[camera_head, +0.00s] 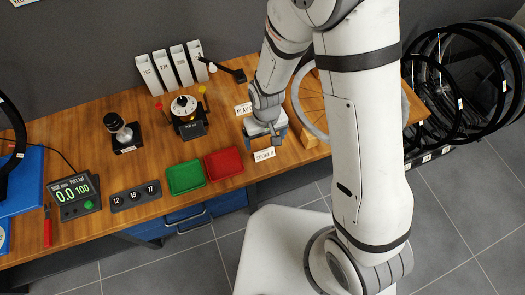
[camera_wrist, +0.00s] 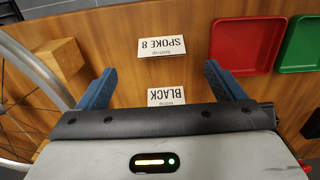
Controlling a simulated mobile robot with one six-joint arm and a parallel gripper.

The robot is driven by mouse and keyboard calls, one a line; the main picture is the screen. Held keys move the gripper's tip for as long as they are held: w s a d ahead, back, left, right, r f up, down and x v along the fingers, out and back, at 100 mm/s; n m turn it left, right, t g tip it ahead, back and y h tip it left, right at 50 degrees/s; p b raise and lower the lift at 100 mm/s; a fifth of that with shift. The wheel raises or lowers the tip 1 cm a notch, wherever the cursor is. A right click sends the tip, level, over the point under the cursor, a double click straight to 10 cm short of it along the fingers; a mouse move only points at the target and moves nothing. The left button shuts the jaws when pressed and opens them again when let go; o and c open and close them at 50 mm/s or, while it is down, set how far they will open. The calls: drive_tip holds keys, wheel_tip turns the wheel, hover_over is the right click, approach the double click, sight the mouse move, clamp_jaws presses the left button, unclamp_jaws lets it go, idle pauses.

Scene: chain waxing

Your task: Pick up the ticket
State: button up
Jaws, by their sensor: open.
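No thing is marked "ticket", but small white printed cards lie on the wooden bench. One card reading "SPOKE 8" (camera_head: 264,155) is at the bench's front part; it also shows in the wrist view (camera_wrist: 161,47), upside down. A second card reading "BLACK" (camera_wrist: 166,96) shows in the wrist view, partly hidden by my gripper's body. Another white card (camera_head: 243,108) lies behind my gripper in the head view; its text is unclear. My gripper (camera_head: 266,137) points down over the bench. Its blue fingers (camera_wrist: 160,69) are apart, with nothing between them, on either side of the cards.
A red tray (camera_head: 224,163) and a green tray (camera_head: 186,177) lie left of the cards. A wheel (camera_head: 308,104) and wooden block (camera_wrist: 60,60) stand close on the other side. A gauge stand (camera_head: 185,112) and display box (camera_head: 75,197) are further left.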

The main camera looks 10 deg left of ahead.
sight(264, 150)
wheel_tip(264, 150, down, 3)
drive_tip(key=shift+s+a, duration=0.15)
drive_tip(key=f, duration=0.3)
drive_tip(key=f+b, duration=0.1)
drive_tip(key=f, duration=0.1)
drive_tip(key=shift+w+a+f, duration=0.1)
drive_tip(key=shift+w+f, duration=0.2)
drive_tip(key=c, duration=1)
